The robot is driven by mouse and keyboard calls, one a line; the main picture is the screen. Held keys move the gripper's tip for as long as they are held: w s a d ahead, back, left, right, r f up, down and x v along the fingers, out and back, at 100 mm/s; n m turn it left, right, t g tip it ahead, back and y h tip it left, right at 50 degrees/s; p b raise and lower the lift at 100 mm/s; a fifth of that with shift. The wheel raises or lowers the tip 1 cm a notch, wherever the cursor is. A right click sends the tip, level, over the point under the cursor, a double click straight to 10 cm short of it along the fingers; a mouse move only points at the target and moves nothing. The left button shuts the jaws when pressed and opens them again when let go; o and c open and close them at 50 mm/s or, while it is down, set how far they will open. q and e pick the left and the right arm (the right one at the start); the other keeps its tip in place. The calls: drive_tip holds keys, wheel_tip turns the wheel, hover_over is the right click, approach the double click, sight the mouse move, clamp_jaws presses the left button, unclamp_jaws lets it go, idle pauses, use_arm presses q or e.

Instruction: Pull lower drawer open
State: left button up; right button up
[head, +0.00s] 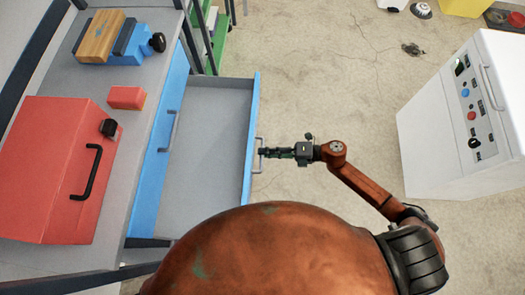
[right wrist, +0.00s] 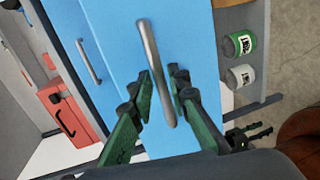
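The lower drawer (head: 205,160) is blue-fronted with a grey inside, stands well out from the workbench and is empty. Its metal bar handle (right wrist: 150,60) is on the blue front. My right gripper (head: 264,153) is at this handle; in the right wrist view its dark green fingers (right wrist: 162,85) lie on either side of the bar, close together, and appear shut on it. The exact contact is hard to see. The upper drawer (head: 172,80) is shut, with its own handle (right wrist: 88,60). My left gripper is outside the head view; a small dark gripper (right wrist: 258,132) shows in the right wrist view.
A red toolbox (head: 50,150), a small red block (head: 127,97) and a blue vise (head: 128,45) with a wooden block stand on the workbench. A white cabinet (head: 430,125) with controls stands at right. Cans (right wrist: 240,60) sit on a shelf. Floor between drawer and cabinet is mostly clear.

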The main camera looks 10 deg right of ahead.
drive_tip(key=v, duration=1)
drive_tip(key=shift+d, duration=0.2)
